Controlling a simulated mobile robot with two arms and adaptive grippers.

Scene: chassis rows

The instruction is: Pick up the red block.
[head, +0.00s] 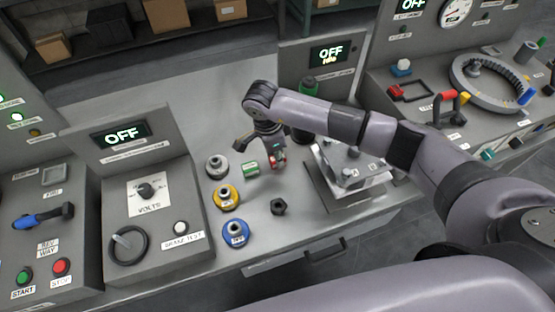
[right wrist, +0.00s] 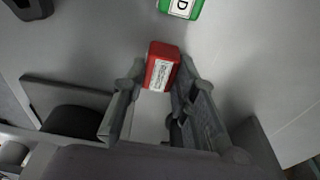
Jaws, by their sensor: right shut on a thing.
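The red block (right wrist: 160,66) with a white label shows in the right wrist view between the two fingertips of my right gripper (right wrist: 157,82). The gripper is shut on the block. In the head view my right gripper (head: 274,155) points down over the grey bench, and a bit of the red block (head: 280,158) shows at its tips. I cannot tell whether the block touches the bench. My left gripper is in neither view.
A green block (head: 250,168) lies just left of the gripper; it also shows in the wrist view (right wrist: 182,7). Grey (head: 217,165), yellow (head: 227,196) and blue (head: 235,232) round parts stand left. A dark nut (head: 278,206) lies in front. A metal fixture (head: 345,172) stands right.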

